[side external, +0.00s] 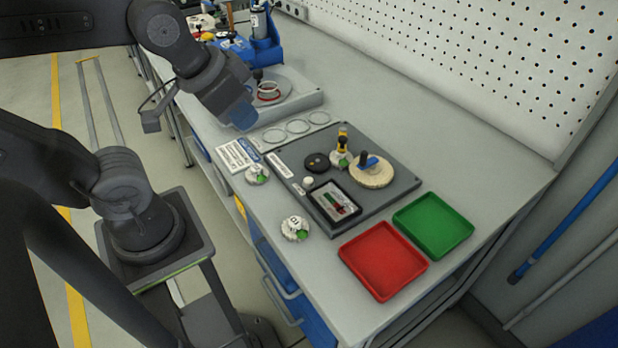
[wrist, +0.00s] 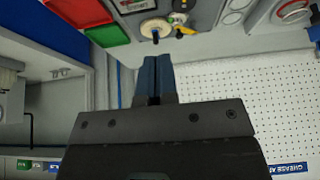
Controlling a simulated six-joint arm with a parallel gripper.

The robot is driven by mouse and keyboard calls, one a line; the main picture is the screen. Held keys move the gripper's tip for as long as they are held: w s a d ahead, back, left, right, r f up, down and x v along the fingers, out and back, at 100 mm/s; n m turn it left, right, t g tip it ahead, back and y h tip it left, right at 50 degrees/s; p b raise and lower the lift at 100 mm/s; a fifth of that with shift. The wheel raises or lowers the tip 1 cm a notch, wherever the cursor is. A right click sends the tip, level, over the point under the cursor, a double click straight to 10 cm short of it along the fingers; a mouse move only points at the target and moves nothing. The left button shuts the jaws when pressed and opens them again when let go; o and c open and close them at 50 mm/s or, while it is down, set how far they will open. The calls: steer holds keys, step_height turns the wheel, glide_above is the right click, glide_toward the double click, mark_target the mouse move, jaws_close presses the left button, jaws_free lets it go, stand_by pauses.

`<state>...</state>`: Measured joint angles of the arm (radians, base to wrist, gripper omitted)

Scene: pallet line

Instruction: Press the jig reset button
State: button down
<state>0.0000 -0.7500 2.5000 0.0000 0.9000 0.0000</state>
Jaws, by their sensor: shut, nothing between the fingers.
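My gripper (side external: 240,116) is above the left edge of the bench, just in front of the grey jig plate (side external: 304,103). In the wrist view my gripper (wrist: 156,62) has its two blue fingers together, with nothing between them. A dark grey board (side external: 385,160) on the bench holds a black round piece (side external: 316,162), a small white round cap (side external: 308,182) and a framed gauge. I cannot tell for certain which part is the jig reset button. The gripper is apart from the board, up and left of it in the side view.
A red tray (side external: 383,262) and a green tray (side external: 433,225) lie at the near right. White round parts with green marks (side external: 295,228) sit on the bench. A blue press (side external: 264,45) stands at the back. A white pegboard (side external: 480,60) bounds the far side.

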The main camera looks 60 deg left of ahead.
stand_by(0.4)
steer(key=n+h, duration=0.7)
steer(key=n, duration=2.8)
glide_above(308, 181)
step_height(308, 181, down, 10)
steer(key=shift+w+a+r, duration=0.2)
steer(key=shift+w+a, duration=0.1)
steer(key=shift+a, duration=0.1)
steer(key=shift+t, duration=0.3)
steer(key=shift+f, duration=4.4)
steer(key=shift+f, duration=0.15)
